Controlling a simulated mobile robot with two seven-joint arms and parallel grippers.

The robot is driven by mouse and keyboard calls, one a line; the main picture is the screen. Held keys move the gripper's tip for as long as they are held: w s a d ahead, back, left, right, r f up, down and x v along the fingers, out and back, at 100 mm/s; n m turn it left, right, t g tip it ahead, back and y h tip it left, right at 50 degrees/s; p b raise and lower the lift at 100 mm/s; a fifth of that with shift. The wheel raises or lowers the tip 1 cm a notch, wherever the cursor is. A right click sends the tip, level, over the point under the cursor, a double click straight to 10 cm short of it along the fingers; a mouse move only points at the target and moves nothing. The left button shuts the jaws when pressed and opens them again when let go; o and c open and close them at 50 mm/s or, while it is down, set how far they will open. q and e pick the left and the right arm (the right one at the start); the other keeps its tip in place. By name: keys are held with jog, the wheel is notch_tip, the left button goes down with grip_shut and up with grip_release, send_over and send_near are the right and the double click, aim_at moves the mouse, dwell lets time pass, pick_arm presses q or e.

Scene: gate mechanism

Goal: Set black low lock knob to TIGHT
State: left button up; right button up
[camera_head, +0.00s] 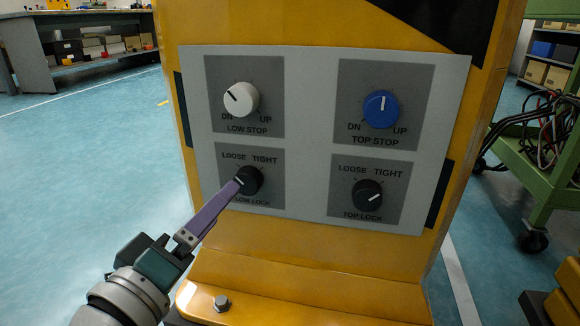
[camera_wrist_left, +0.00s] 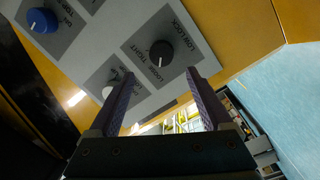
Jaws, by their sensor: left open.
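The black low lock knob (camera_head: 250,180) is at the lower left of the grey panel, with LOOSE and TIGHT printed above it. Its white mark appears to point left, on the LOOSE side. My left gripper (camera_head: 238,184) reaches it from the lower left, a purple finger overlapping the knob's left edge in the head view. In the left wrist view the knob (camera_wrist_left: 160,53) shows ahead of the open, empty fingers (camera_wrist_left: 158,78), roughly in line with the gap between them. I cannot tell whether a finger touches it. My right gripper is not in view.
The panel (camera_head: 310,130) also bears a white low stop knob (camera_head: 241,99), a blue top stop knob (camera_head: 381,109) and a black top lock knob (camera_head: 367,195). A yellow base ledge with a bolt (camera_head: 221,303) lies below. A green cart (camera_head: 545,170) stands at right.

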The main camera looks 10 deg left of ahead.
aim_at(243, 185)
pick_arm(q)
jog(key=w+b, duration=0.2)
jog(key=w+f+b, duration=0.1)
jog(key=shift+d+f, duration=0.1)
jog(key=shift+d, duration=0.2)
jog(key=w, duration=0.1)
jog(key=w+b, duration=0.1)
jog(key=w, duration=0.1)
jog(key=w+b, duration=0.1)
jog(key=shift+w+d+r, duration=0.2)
jog(key=shift+d+r, duration=0.1)
jog(key=shift+r, duration=0.1)
jog(key=shift+s, duration=0.25)
jog(key=shift+w, duration=0.15)
jog(key=c, duration=0.4)
grip_shut()
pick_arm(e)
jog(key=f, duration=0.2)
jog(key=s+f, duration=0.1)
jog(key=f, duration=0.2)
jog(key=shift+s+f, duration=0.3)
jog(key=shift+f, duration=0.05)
